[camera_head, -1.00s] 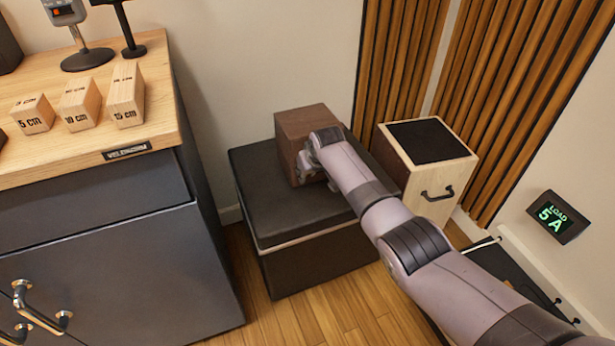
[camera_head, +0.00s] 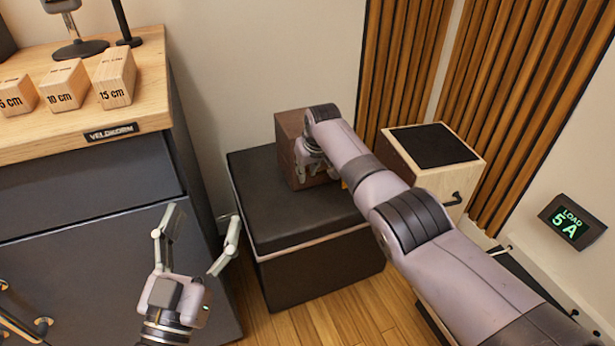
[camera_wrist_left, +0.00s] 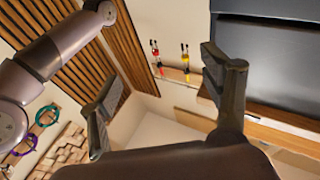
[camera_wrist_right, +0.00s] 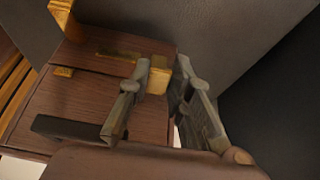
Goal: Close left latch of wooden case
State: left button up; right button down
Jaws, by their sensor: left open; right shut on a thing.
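The dark brown wooden case (camera_head: 287,150) stands on the black padded box, partly hidden behind my right arm. My right gripper (camera_head: 314,172) is at its front. In the right wrist view the case (camera_wrist_right: 100,90) shows brass fittings and a dark handle (camera_wrist_right: 72,130). The right gripper's fingers (camera_wrist_right: 163,66) are on either side of a brass latch (camera_wrist_right: 157,78) and appear closed on it. Another small brass piece (camera_wrist_right: 63,72) sits further left on the case. My left gripper (camera_head: 203,215) is open and empty, in front of the grey cabinet and left of the padded box.
The black padded box (camera_head: 290,222) carries the case. A pale wooden box with a black top (camera_head: 432,146) stands to its right, behind my right arm. The grey cabinet (camera_head: 80,200) with several marked wooden blocks (camera_head: 67,86) on top is at left. Floor (camera_head: 335,312) shows in front.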

jog(key=shift+w+b, duration=0.15)
jog(key=shift+b, duration=0.4)
pick_arm(q)
jog(key=s+r+t+h, duration=0.1)
jog(key=s+r+t, duration=0.3)
jog(key=r, duration=0.2)
jog(key=shift+r+t+h, duration=0.3)
jog(key=shift+r, duration=0.1)
jog(key=shift+a, duration=0.1)
jog(key=shift+h, duration=0.3)
pick_arm(e)
jog(key=c, duration=1.4)
grip_release()
jog(key=shift+c, duration=0.2)
jog(key=shift+r, duration=0.15)
jog(key=shift+v, duration=0.8)
jog(key=v, duration=1)
